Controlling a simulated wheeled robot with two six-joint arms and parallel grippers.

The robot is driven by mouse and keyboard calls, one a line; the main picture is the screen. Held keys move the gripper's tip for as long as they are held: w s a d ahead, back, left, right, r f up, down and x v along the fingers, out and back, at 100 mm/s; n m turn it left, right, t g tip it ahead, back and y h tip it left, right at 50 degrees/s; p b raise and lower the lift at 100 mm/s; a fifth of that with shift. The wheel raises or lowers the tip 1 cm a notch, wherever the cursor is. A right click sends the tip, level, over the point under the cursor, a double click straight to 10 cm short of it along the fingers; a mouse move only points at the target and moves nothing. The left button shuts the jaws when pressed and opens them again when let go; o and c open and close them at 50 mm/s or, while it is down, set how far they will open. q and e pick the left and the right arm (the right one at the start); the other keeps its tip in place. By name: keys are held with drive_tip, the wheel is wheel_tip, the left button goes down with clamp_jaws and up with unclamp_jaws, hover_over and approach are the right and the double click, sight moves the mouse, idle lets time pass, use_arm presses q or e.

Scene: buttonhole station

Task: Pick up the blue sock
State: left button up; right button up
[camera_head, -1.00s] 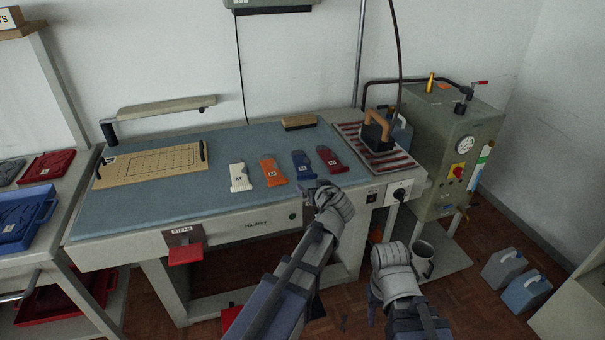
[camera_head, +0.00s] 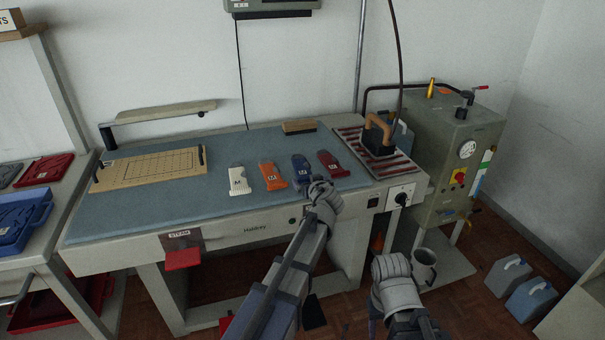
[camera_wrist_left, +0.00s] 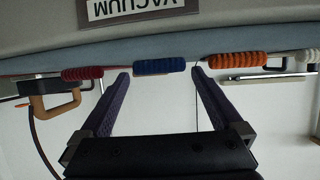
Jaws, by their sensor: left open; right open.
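The blue sock (camera_head: 301,167) lies flat on the blue-grey table top, between an orange sock (camera_head: 272,177) and a dark red sock (camera_head: 332,164). My left gripper (camera_head: 318,184) is at the table's front edge, just in front of the blue sock, and hides part of its near end. In the left wrist view, which is upside down, the blue sock (camera_wrist_left: 160,66) shows end-on between the tips of my open left gripper (camera_wrist_left: 161,74), with nothing held. My right gripper (camera_head: 388,262) is lower, in front of the table, open and empty.
A white sock (camera_head: 239,181) lies left of the orange one. A brush (camera_head: 299,127) lies behind the socks. An iron (camera_head: 378,137) stands on a striped rest (camera_head: 396,167) at the right. A board (camera_head: 150,168) lies at the left.

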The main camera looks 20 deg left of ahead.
use_arm(q)
drive_tip(key=shift+x, duration=0.9)
drive_tip(key=shift+s, duration=0.1)
drive_tip(key=c, duration=1.1)
